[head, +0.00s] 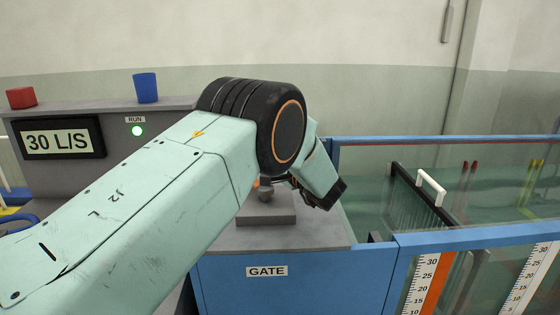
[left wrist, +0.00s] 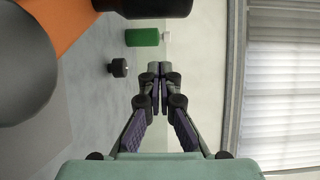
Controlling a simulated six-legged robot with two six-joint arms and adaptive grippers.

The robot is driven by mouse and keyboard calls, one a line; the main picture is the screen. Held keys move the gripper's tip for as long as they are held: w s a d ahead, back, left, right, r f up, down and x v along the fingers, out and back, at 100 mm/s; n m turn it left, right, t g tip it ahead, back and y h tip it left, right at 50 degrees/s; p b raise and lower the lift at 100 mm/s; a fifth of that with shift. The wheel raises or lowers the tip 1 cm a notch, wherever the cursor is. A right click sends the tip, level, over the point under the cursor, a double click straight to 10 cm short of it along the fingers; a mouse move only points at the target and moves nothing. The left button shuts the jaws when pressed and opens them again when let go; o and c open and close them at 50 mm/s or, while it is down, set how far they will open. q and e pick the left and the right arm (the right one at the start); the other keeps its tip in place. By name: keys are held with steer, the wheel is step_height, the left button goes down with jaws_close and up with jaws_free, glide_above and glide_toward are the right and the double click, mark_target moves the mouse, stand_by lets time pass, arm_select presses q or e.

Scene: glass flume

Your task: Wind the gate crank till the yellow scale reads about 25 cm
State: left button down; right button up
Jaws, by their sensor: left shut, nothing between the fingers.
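The grey block (head: 266,218) on the blue stand marked GATE (head: 267,271) carries a dark rounded knob (head: 265,192). My left arm covers most of what is above it, so I cannot make out the crank's handle. My left gripper (head: 328,196) is just right of the knob, tilted down, shut and empty. In the left wrist view its fingertips (left wrist: 152,69) meet with nothing between them. No plainly yellow scale shows. A white scale with an orange strip (head: 426,284) is on the flume's near side, its lower part cut off. My right gripper is out of view.
A second white scale (head: 529,277) is at the far right. A dark-framed panel with a white handle (head: 431,187) stands in the flume behind the blue rail (head: 480,237). A display (head: 57,140) reads 30 L/S. A blue cup (head: 145,88) and a red block (head: 21,97) sit on the console.

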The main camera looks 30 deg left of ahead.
arm_select(q)
steer(key=shift+s+a+r+p, duration=0.15)
steer(key=shift+s+a, duration=0.2)
steer(key=shift+s, duration=0.35)
steer(key=shift+s+a+p, duration=0.15)
steer(key=shift+s+a, duration=0.2)
steer(key=shift+s, duration=0.4)
steer(key=shift+s+a+r+p, duration=0.15)
steer(key=shift+s+a, duration=0.2)
steer(key=shift+s, duration=0.35)
steer(key=shift+w+d+f, duration=0.2)
steer(key=shift+w+f, duration=0.05)
steer(key=shift+w, duration=0.1)
steer(key=shift+s+a+r+p, duration=0.1)
steer(key=shift+s+p, duration=0.2)
steer(key=shift+p, duration=0.25)
steer(key=shift+s+a+n+g+p, duration=0.2)
steer(key=shift+s+n+g+p, duration=0.1)
steer(key=shift+s+g, duration=0.2)
steer(key=shift+w, duration=0.1)
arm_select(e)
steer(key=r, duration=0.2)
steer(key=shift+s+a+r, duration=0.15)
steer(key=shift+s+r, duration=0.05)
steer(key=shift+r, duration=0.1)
arm_select(q)
steer(key=shift+w+d, duration=0.15)
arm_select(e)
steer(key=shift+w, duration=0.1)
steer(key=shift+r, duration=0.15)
